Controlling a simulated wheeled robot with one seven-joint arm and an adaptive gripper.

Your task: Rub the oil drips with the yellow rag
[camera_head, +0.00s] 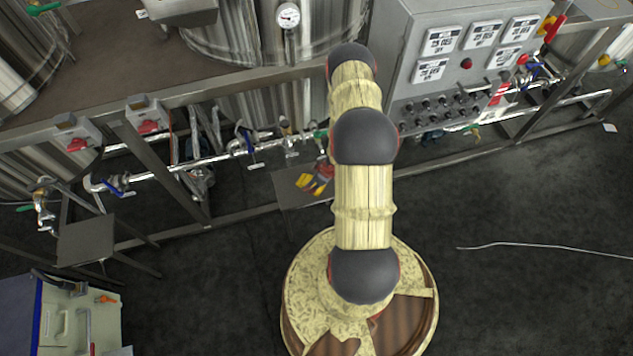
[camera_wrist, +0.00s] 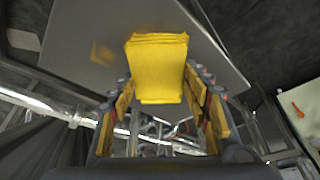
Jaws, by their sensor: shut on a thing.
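The yellow rag (camera_wrist: 158,68) is a thick folded pad between the fingertips of my gripper (camera_wrist: 159,82) in the wrist view. The gripper is shut on it. A flat grey plate (camera_wrist: 225,62) lies beyond the rag. A blurred brownish-yellow patch (camera_wrist: 103,54) shows on the plate; I cannot tell whether it is an oil drip or a reflection. In the head view my gripper (camera_head: 318,179) shows as red and yellow parts beside my arm, over the grey plate (camera_head: 290,198). My arm hides part of this area. I cannot tell whether the rag touches the plate.
A steel frame with pipes and valves (camera_head: 215,157) runs behind the plate. A grey control box (camera_head: 400,85) stands at the back right. A small grey stand (camera_head: 85,240) and a white-and-blue cabinet (camera_head: 60,315) are at left. The floor at right is mostly clear.

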